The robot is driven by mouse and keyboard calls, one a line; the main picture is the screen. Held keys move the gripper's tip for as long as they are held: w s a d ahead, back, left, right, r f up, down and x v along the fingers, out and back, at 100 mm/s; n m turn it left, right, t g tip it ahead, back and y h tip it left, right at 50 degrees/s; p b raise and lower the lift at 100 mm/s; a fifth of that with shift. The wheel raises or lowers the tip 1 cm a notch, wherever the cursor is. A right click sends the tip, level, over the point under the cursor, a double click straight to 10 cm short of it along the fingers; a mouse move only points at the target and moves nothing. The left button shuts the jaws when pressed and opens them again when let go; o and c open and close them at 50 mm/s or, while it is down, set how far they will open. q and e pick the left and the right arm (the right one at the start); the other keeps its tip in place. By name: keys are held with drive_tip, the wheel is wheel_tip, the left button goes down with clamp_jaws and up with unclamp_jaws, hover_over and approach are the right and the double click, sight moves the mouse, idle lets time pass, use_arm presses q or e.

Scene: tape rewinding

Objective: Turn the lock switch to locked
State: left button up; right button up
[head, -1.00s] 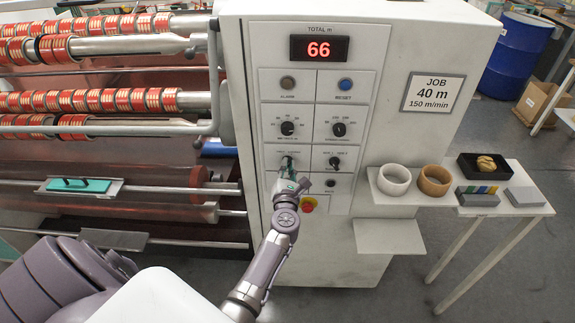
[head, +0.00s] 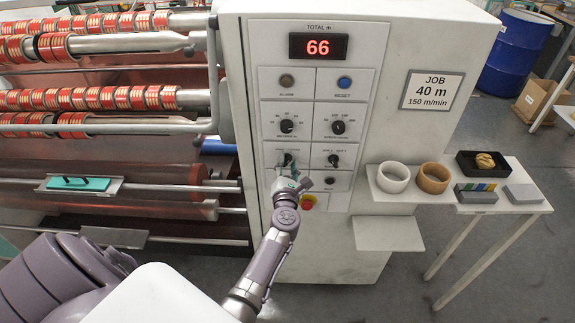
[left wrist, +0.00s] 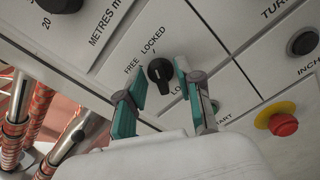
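The lock switch is a small black knob (left wrist: 159,72) on the white panel, under the labels FREE and LOCKED in the left wrist view. In the head view the knob (head: 286,159) shows just above my left gripper (head: 291,182). My left gripper (left wrist: 160,82) is open. One teal-padded finger is on each side of the knob in the left wrist view, with visible gaps, and it holds nothing. I cannot tell for sure which label the knob's pointer is on. My right gripper is not in view.
A red stop button (left wrist: 283,124) with a yellow collar sits close by at the right, and it shows below my gripper in the head view (head: 308,202). Another knob (head: 333,160) is to the right of the lock switch. A shelf with two rings (head: 393,177) juts out at the right.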

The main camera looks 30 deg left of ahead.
use_arm(q)
drive_tip(key=v, duration=0.7)
drive_tip(key=shift+s+d, duration=0.15)
drive_tip(key=shift+s, duration=0.05)
idle(0.4)
